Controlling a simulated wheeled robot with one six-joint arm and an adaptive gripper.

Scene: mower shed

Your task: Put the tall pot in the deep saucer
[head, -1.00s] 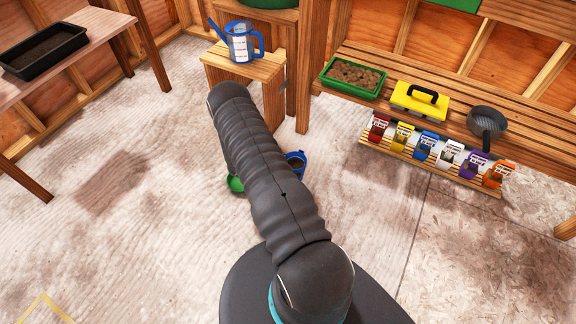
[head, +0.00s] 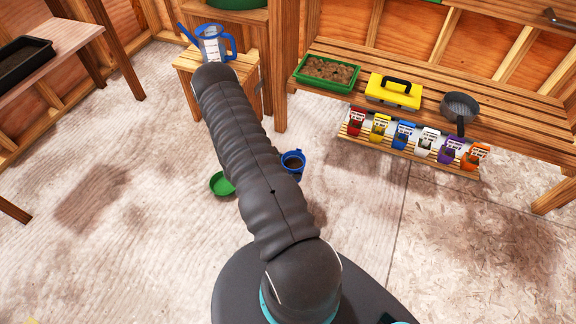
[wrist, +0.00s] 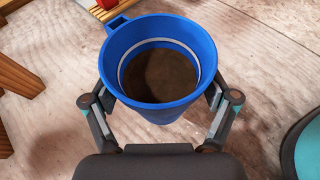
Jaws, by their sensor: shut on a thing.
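A tall blue pot (wrist: 160,103) with brown soil inside fills the middle of the wrist view. My gripper (wrist: 160,100) is shut on it, with one finger on each side below the rim. In the head view the blue pot (head: 293,163) shows just right of my arm, partly hidden by it. A green saucer (head: 221,184) lies on the floor left of my arm, and its right side is close to the arm. My gripper's fingers are hidden behind the arm in the head view. I cannot tell how high the pot is above the floor.
A wooden stool (head: 187,71) with a blue watering can (head: 212,43) stands beyond my arm. A slatted bench (head: 345,88) at right holds a green tray (head: 328,70), a yellow toolbox (head: 395,91) and a grey pan (head: 460,108). Several seed packets stand on a low rack (head: 400,152).

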